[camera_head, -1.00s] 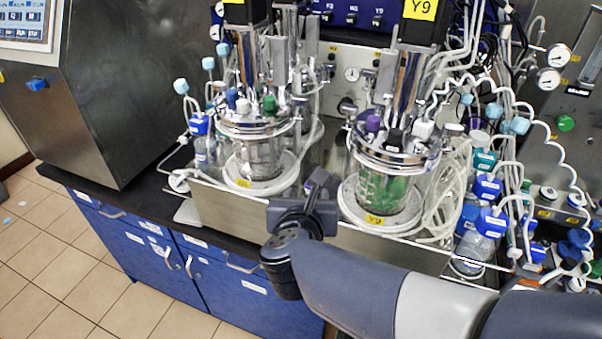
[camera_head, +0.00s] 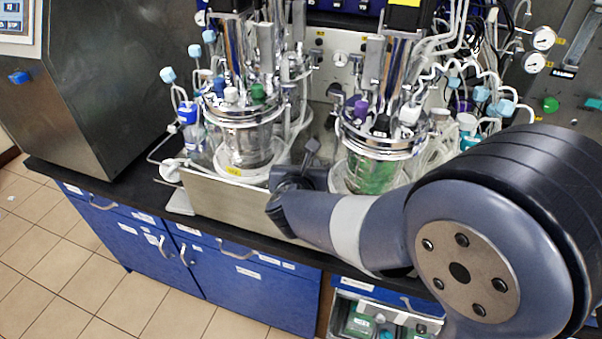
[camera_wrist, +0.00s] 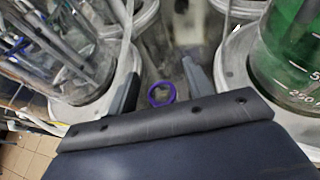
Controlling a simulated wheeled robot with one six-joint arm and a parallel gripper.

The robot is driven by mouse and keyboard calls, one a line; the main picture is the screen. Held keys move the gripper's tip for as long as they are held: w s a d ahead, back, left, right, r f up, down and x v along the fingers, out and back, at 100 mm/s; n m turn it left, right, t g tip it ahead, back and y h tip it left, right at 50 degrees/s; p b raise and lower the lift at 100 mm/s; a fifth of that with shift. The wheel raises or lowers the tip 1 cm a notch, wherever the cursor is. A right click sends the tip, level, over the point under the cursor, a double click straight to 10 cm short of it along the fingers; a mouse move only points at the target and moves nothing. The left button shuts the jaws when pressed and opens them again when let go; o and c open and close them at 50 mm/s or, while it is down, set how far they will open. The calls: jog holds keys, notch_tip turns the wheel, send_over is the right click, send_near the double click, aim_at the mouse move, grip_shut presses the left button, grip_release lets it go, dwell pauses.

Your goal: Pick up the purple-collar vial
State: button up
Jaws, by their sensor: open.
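The purple-collar vial (camera_wrist: 161,94) shows in the wrist view as a purple ring with a pale centre. It lies between the two fingers of my gripper (camera_wrist: 161,67), close to the palm edge, with a gap on each side. My gripper is open and holds nothing. In the head view my gripper (camera_head: 308,160) is between the two glass vessels, at the front of the metal tray. I cannot make out the vial in the head view.
The left vessel (camera_head: 245,140) and the right vessel with green liquid (camera_head: 372,172) stand close on either side of my gripper. A purple cap (camera_head: 361,108) sits on the right vessel's lid. The metal tray (camera_head: 225,200) has a raised front wall. Tubes crowd the right side.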

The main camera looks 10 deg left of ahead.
jog(key=shift+w+f, duration=0.1)
jog(key=shift+w, duration=0.15)
jog(key=shift+c, duration=0.2)
jog(key=c, duration=1)
